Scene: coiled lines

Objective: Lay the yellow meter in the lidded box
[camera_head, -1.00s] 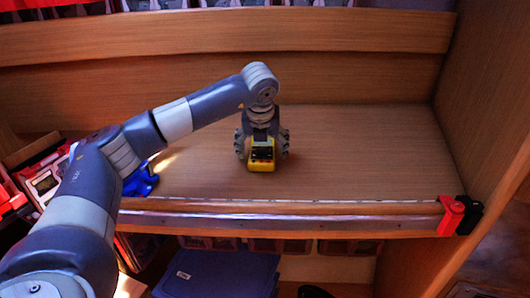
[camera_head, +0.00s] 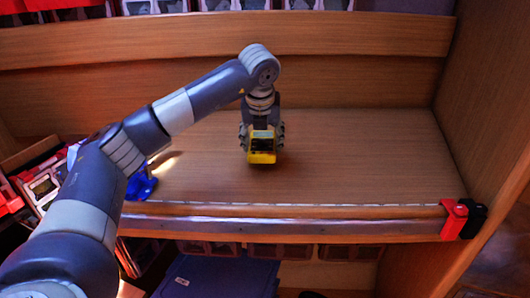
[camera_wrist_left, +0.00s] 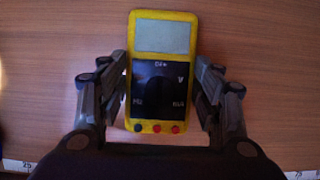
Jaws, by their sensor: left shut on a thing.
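The yellow meter (camera_head: 262,157) is in my left gripper (camera_head: 262,138), over the wooden shelf board (camera_head: 350,160). In the left wrist view the meter (camera_wrist_left: 162,36) shows its grey screen, black dial face and several coloured sockets. My left gripper's fingers (camera_wrist_left: 160,100) are closed on its two long sides. The meter appears lifted a little off the board, with a shadow below it. My right gripper is not in view. I see no box that I can tell is the lidded one; a blue box (camera_head: 215,275) stands below the board.
A blue object (camera_head: 140,187) lies at the board's left end. Red and black clamps (camera_head: 455,218) sit at the front right corner. Wooden walls close the back and right side. Red-framed bins (camera_head: 40,187) are at the left. The board's right half is clear.

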